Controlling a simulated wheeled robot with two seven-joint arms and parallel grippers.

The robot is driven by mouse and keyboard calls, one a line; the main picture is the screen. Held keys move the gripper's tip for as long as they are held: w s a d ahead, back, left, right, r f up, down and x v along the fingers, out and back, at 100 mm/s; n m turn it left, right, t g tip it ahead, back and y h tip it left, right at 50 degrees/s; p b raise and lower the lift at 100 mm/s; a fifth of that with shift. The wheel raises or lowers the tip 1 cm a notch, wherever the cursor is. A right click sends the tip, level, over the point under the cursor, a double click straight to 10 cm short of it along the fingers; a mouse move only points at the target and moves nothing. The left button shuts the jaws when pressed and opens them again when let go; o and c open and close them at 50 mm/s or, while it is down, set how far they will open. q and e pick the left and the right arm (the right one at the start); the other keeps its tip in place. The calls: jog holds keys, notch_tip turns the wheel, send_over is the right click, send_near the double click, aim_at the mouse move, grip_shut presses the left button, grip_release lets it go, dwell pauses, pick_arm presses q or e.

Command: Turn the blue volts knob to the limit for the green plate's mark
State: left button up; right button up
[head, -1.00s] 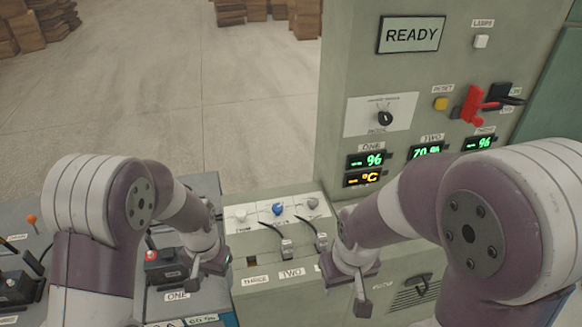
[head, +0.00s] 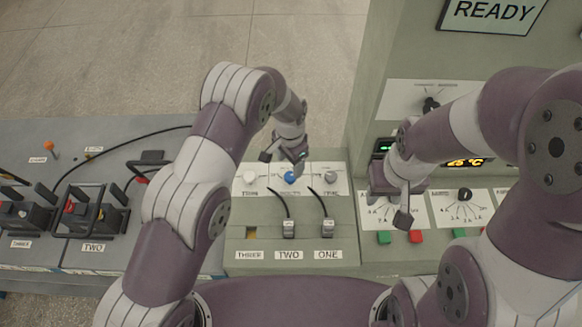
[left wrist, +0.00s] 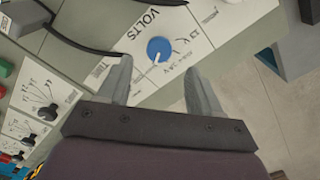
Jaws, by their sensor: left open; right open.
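The blue volts knob (head: 290,176) sits on a white panel between a white knob and a grey knob. In the left wrist view the blue knob (left wrist: 160,49) has a white pointer line, with the word VOLTS and scale marks printed around it. My left gripper (head: 284,156) is open just above and behind the knob; in the left wrist view its two fingers (left wrist: 157,85) stand apart with the knob beyond their tips, not gripped. My right gripper (head: 402,205) is open over the cabinet's front panel. A green plate (head: 384,238) lies below a black selector dial, beside a red plate.
Black cables (head: 283,203) run to plugs labelled TWO and ONE just in front of the knobs. A white knob (head: 250,177) and a grey knob (head: 330,179) flank the blue one. The tall cabinet (head: 400,60) with a READY sign stands at right.

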aim_at(290, 176)
pick_arm(q)
notch_tip(290, 176, down, 4)
jog(key=shift+s+f+p, duration=0.1)
jog(key=shift+f+p, duration=0.1)
jog(key=shift+p, duration=0.4)
jog(key=shift+s+f, duration=0.1)
jog(key=shift+f, duration=0.65)
jog(key=c, duration=1.1)
jog(key=shift+o, duration=0.2)
